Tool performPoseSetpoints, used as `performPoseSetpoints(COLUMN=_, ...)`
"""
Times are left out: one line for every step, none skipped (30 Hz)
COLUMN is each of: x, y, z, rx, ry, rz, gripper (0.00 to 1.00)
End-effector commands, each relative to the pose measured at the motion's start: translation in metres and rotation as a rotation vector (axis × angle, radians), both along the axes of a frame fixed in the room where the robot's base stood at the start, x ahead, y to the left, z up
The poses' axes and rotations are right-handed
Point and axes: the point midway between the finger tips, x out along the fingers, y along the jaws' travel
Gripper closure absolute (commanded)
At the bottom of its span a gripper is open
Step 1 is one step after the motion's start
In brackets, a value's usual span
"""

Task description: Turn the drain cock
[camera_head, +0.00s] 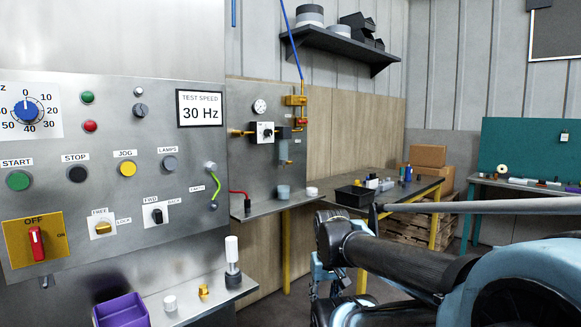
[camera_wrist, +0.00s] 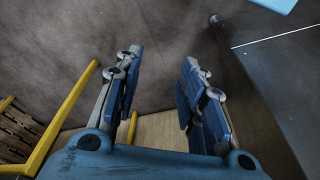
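An air unit hangs on the metal side panel in the head view, with a round gauge (camera_head: 260,106), a white block with a black knob (camera_head: 267,133) and a translucent filter bowl (camera_head: 283,150). A grey cup (camera_head: 284,191) stands below on a narrow shelf. My gripper (camera_wrist: 163,68) is open, with its two blue fingers apart and nothing between them. In the head view its end hangs at lower centre, right of and below the air unit, apart from it.
A control panel with buttons and switches fills the left. A purple bin (camera_head: 121,311) and a white-topped part (camera_head: 232,256) are at its lower ledge (camera_head: 195,300). The narrow shelf (camera_head: 262,207) juts out below the air unit. A dark-topped bench (camera_head: 413,187) stands behind my arm.

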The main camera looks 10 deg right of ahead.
Motion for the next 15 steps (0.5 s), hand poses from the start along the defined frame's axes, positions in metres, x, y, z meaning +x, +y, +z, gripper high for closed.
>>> performPoseSetpoints(x=0.0, y=0.0, z=0.0, rx=0.0, ry=0.0, rz=0.0, gripper=0.63)
performPoseSetpoints(x=0.0, y=0.0, z=0.0, rx=0.0, ry=0.0, rz=0.0, gripper=0.63)
performPoseSetpoints(x=0.0, y=0.0, z=0.0, rx=0.0, ry=0.0, rz=0.0, gripper=0.63)
performPoseSetpoints(x=0.0, y=0.0, z=0.0, rx=0.0, ry=0.0, rz=0.0, gripper=0.63)
performPoseSetpoints(x=0.0, y=0.0, z=0.0, rx=0.0, ry=0.0, rz=0.0, gripper=0.63)
performPoseSetpoints(x=0.0, y=0.0, z=0.0, rx=0.0, ry=0.0, rz=0.0, gripper=0.63)
performPoseSetpoints(x=0.0, y=0.0, z=0.0, rx=0.0, ry=0.0, rz=0.0, gripper=0.66)
performPoseSetpoints(x=0.0, y=0.0, z=0.0, rx=0.0, ry=0.0, rz=0.0, gripper=0.72)
performPoseSetpoints(x=-0.004, y=0.001, z=0.003, rx=0.003, ry=-0.007, rz=0.0, gripper=0.73)
performPoseSetpoints(x=-0.006, y=0.001, z=0.006, rx=0.008, ry=-0.013, rz=-0.002, gripper=0.73)
performPoseSetpoints(x=-0.005, y=0.003, z=0.007, rx=0.014, ry=-0.016, rz=-0.003, gripper=0.73)
performPoseSetpoints(x=-0.002, y=0.006, z=0.01, rx=0.029, ry=-0.019, rz=-0.008, gripper=0.73)
performPoseSetpoints(x=0.003, y=0.008, z=0.013, rx=0.042, ry=-0.024, rz=-0.011, gripper=0.73)
performPoseSetpoints(x=0.008, y=0.012, z=0.017, rx=0.061, ry=-0.029, rz=-0.016, gripper=0.73)
performPoseSetpoints(x=0.016, y=0.017, z=0.023, rx=0.089, ry=-0.036, rz=-0.023, gripper=0.73)
